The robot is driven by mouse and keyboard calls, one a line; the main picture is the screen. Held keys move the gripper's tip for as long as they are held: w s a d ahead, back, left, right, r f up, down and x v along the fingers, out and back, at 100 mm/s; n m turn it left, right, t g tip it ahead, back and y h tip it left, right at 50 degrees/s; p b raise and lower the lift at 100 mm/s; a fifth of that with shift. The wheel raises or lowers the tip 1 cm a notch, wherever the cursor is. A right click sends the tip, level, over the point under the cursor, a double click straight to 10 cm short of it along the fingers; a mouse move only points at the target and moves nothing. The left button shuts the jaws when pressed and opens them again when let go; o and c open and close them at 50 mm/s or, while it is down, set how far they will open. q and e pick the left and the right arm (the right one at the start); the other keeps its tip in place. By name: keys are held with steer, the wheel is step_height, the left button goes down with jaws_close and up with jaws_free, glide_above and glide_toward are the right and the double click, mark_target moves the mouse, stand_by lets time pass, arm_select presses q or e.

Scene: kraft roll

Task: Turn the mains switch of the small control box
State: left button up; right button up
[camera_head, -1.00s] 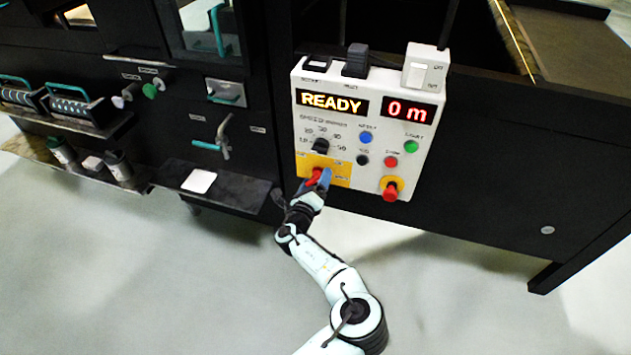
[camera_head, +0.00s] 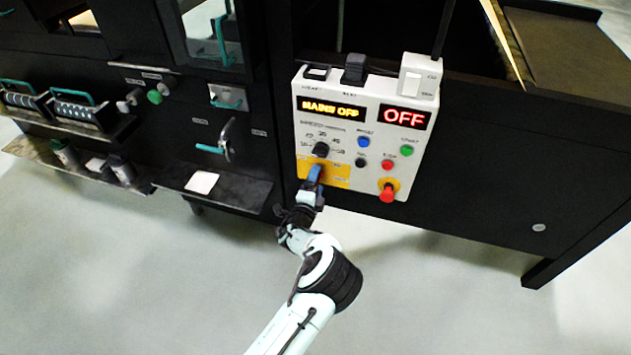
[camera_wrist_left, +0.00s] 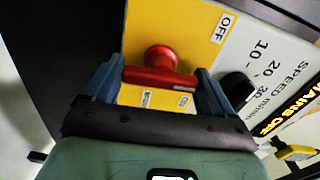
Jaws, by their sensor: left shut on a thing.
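The small control box (camera_head: 355,140) is white and hangs on the front of the black machine. Its left display (camera_head: 332,110) reads MAINS OFF and its right display (camera_head: 404,117) reads OFF. The red mains switch (camera_wrist_left: 160,72) sits on a yellow plate (camera_wrist_left: 200,40) with OFF and ON labels, seen in the left wrist view. My left gripper (camera_head: 314,174) is at the lower left of the box. In the wrist view its blue fingers (camera_wrist_left: 160,85) are shut on the red handle's two ends. In the head view the gripper hides the switch.
A black speed knob (camera_head: 320,149) is close beside the gripper, with a blue button (camera_head: 363,142) and a green button (camera_head: 407,150) farther right. A red emergency button (camera_head: 387,194) juts out at lower right. Open floor lies in front.

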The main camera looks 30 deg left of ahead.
arm_select(q)
steer(key=shift+r+n, duration=0.1)
steer(key=shift+n, duration=0.9)
steer(key=n, duration=0.2)
steer(key=shift+n, duration=0.3)
steer(key=shift+r+n, duration=0.1)
steer(key=shift+n, duration=1.5)
steer(key=o, duration=0.8)
steer(key=shift+o, duration=0.2)
